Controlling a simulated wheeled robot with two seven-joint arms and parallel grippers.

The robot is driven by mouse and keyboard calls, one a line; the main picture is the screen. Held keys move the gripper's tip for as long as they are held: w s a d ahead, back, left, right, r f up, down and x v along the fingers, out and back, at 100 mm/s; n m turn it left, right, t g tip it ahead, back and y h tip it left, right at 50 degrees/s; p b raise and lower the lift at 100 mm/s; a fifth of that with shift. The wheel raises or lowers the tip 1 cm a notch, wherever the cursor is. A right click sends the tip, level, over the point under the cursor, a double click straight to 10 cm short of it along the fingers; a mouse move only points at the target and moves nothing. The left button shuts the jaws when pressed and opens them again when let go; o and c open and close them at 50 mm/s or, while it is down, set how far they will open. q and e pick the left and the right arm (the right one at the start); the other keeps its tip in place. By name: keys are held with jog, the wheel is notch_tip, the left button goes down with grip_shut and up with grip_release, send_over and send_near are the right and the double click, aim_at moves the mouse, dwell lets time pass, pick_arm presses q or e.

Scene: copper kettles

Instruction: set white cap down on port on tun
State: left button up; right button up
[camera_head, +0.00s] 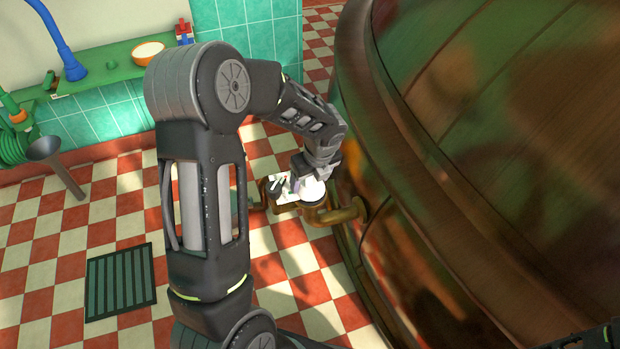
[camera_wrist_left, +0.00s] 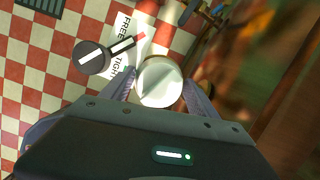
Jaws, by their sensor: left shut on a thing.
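The white cap (camera_head: 312,190) is round and pale. My left gripper (camera_head: 318,176) is shut on it, low beside the tun. In the left wrist view the cap (camera_wrist_left: 160,80) sits between the two fingers, with its top facing the camera. The tun (camera_head: 480,150) is a huge copper-brown vessel filling the right of the head view. A brass pipe (camera_head: 346,213) comes off its side next to the cap. I cannot make out the port; the cap and gripper may hide it, and I cannot tell whether the cap touches it. My right gripper is not in view.
A white plate (camera_wrist_left: 125,37) marked FREE and TIGHT, with a dark round pointer (camera_wrist_left: 91,57), lies beside the cap. A green shelf (camera_head: 112,66) with a bowl (camera_head: 148,50) is along the back wall. A grate (camera_head: 121,281) lies in the checkered floor, which is otherwise mostly clear.

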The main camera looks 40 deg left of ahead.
pick_arm(q)
jog(key=shift+f, duration=0.45)
jog(key=o, duration=1.3)
jog(key=shift+o, duration=0.2)
jog(key=p+v, duration=0.1)
jog(key=v, duration=0.7)
jog(key=shift+p, duration=0.4)
